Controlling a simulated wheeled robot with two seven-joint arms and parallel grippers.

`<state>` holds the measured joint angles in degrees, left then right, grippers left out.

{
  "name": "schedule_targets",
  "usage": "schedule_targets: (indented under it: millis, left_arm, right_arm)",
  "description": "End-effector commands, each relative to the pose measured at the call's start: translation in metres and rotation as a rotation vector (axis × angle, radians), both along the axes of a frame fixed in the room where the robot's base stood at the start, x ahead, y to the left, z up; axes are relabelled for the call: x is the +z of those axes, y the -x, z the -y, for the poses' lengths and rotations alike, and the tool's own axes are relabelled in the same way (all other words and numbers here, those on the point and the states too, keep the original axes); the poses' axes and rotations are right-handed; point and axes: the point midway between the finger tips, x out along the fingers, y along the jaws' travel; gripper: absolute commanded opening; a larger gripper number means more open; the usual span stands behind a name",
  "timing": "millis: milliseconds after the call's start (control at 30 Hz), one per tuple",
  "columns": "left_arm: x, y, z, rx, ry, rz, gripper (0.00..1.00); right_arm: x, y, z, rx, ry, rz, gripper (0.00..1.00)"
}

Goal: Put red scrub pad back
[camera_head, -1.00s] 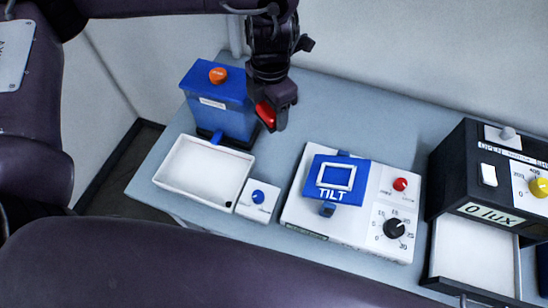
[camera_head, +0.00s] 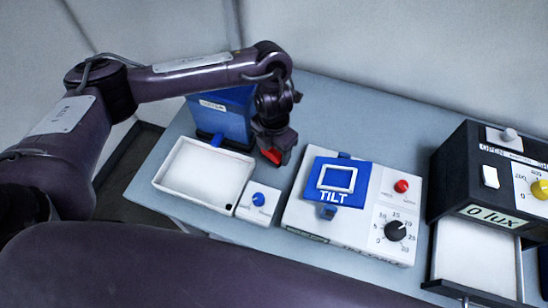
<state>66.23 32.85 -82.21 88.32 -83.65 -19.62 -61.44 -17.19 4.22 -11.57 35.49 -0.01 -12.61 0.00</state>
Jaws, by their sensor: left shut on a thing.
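The red scrub pad (camera_head: 271,156) is gripped in my left gripper (camera_head: 273,152), which points down. Only a part of the pad shows between the dark fingers. The pad is just right of the white tray's back right corner and behind the small white box with the blue knob. I cannot tell whether it touches the table. The white tray (camera_head: 176,199) is empty apart from a small dark spot at its front right corner. My right gripper is not in view.
A blue box (camera_head: 224,121) stands behind the tray, partly hidden by my left arm. The small knob box (camera_head: 256,205) is right of the tray. The TILT device (camera_head: 345,225) is in the middle. A black lux box (camera_head: 464,200) with an open drawer (camera_head: 476,262) is at right.

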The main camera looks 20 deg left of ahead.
Motion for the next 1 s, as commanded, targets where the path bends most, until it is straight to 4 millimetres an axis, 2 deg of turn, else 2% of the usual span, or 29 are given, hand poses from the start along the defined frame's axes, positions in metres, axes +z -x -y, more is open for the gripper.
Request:
schedule_targets:
  millis: [333, 767, 800, 933, 1000]
  left_arm:
    - [-0.042, 0.001, 0.001, 0.001, 0.001, -0.003, 0.36]
    - [-0.048, 0.0, 0.0, -0.001, -0.001, 0.0, 0.36]
    - [-0.047, 0.0, 0.0, -0.001, -0.001, 0.0, 0.64]
    - [-0.046, 0.0, 0.0, 0.0, -0.001, 0.0, 0.81]
    - [-0.046, 0.0, 0.0, 0.0, -0.001, 0.0, 0.83]
  right_arm:
    - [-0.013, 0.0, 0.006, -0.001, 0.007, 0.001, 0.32]
    - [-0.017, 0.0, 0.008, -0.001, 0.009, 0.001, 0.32]
    - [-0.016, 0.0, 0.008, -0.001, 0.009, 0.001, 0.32]
    - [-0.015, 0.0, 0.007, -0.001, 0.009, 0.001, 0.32]
    - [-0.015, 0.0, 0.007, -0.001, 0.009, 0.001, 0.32]
